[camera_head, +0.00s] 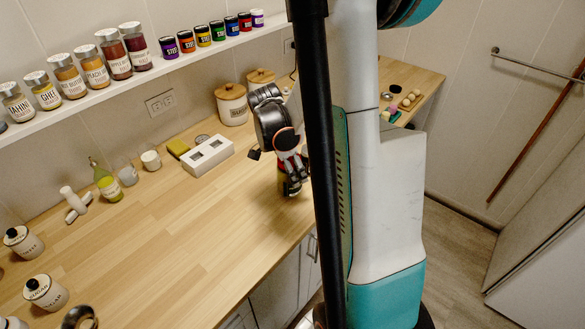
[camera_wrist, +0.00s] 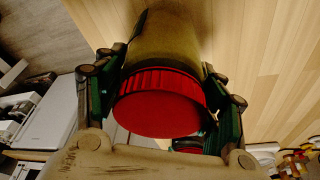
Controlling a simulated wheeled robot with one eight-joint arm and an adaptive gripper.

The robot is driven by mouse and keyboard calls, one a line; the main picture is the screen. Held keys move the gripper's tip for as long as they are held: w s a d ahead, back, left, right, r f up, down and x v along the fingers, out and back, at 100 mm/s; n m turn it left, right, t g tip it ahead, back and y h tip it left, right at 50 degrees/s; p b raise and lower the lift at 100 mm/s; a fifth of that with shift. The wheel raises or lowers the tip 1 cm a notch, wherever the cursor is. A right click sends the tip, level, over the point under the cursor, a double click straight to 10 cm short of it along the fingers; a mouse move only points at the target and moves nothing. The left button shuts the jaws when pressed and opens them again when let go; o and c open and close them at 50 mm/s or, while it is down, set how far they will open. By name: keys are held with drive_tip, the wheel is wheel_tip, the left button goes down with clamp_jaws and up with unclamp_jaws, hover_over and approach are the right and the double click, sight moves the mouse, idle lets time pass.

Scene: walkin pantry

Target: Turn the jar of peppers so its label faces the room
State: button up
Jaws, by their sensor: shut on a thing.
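The jar of peppers (camera_wrist: 165,45) has a yellowish-green body and a ribbed red lid (camera_wrist: 160,103) that faces the wrist camera. My gripper (camera_wrist: 162,85) is shut around the jar, one finger on each side below the lid. In the head view my gripper (camera_head: 289,172) points down at the counter's front edge, beside my column. The jar (camera_head: 291,188) shows there only in part beneath the fingers, low at the counter top. I cannot tell whether it touches the wood. Its label cannot be made out in either view.
The wooden counter (camera_head: 150,240) is clear left of my gripper. A white two-slot box (camera_head: 208,156), a lidded canister (camera_head: 231,104) and a green bottle (camera_head: 107,182) stand farther back. A wall shelf (camera_head: 150,75) holds several jars. Another red thing (camera_wrist: 190,147) shows below the lid.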

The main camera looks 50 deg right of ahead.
drive_tip(key=shift+f+b, duration=0.3)
drive_tip(key=shift+f, duration=0.05)
drive_tip(key=o, duration=1.7)
drive_tip(key=shift+o, duration=0.2)
drive_tip(key=v, duration=1.2)
drive_tip(key=shift+s, duration=0.1)
